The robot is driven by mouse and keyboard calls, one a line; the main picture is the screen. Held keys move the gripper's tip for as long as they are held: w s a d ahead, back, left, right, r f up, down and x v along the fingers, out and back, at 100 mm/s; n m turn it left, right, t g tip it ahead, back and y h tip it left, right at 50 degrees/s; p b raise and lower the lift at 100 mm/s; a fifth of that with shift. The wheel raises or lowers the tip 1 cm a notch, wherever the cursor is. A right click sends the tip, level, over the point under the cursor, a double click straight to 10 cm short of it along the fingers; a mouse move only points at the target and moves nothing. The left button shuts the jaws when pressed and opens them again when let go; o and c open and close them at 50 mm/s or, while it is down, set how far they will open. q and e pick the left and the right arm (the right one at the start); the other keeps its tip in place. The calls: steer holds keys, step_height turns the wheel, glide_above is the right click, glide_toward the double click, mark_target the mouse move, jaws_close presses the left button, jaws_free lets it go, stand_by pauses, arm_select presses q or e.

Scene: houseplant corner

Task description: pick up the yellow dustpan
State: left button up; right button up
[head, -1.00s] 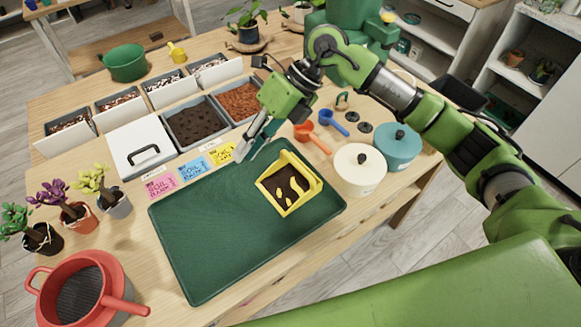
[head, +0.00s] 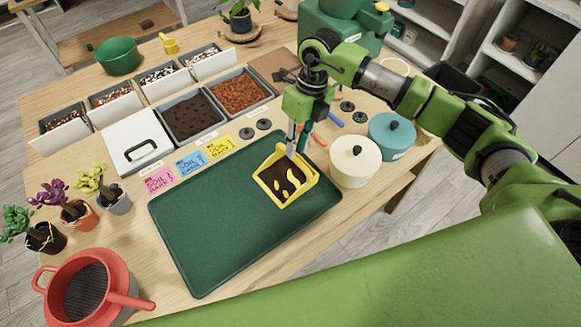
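The yellow dustpan (head: 300,193) lies on the right part of the dark green tray mat (head: 205,232). It holds dark soil and a few yellow leaf-like pieces. My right gripper (head: 297,151) points down at the dustpan's far edge. Its fingers look apart, with the pale finger over the inner side and the dark teal finger near the outer side of the far wall. I cannot tell whether they touch the wall, and the gripper hides part of that edge. My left gripper is not in view.
A cream lidded pot (head: 354,165) and a teal lidded pot (head: 391,140) stand close right of the dustpan. Soil bins (head: 195,118) and coloured cards (head: 191,164) lie behind the mat. A red sieve (head: 120,297) and small plants are at left. The mat's left part is clear.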

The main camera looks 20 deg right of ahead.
mark_target(285, 171)
steer(key=f, duration=0.1)
steer(key=f+p, duration=0.1)
steer(key=a+f, duration=0.1)
steer(key=shift+s+f+p, duration=0.3)
steer(key=shift+s+p, duration=0.05)
steer(key=shift+p, duration=0.05)
steer(key=shift+f, duration=0.45)
jaws_close()
steer(key=shift+w+r, duration=0.1)
steer(key=shift+r, duration=0.05)
